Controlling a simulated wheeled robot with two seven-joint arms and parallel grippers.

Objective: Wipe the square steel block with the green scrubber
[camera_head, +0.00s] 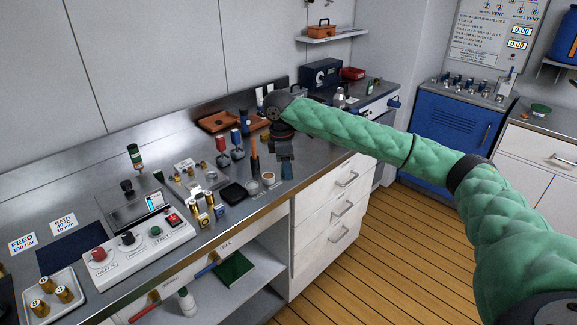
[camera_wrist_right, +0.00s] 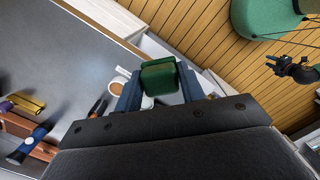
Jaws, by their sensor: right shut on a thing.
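My right gripper (camera_head: 286,171) reaches over the steel counter near its front edge, just right of a small round cup. In the right wrist view the gripper (camera_wrist_right: 160,88) is shut on the green scrubber (camera_wrist_right: 159,72), held between its two blue-grey fingers. In the head view the scrubber cannot be made out behind the gripper. A small pale grey piece (camera_head: 253,187) lies left of the cup and may be the square steel block; it is too small to be sure. Whether the scrubber touches anything cannot be told. My left gripper is not in view.
The round cup with brown contents (camera_head: 268,179) and a black box (camera_head: 233,194) stand close by. An orange-handled tool (camera_head: 254,150) and red and blue knobs are behind. A control box (camera_head: 138,245) fills the left. White drawers (camera_head: 335,200) drop below the counter edge.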

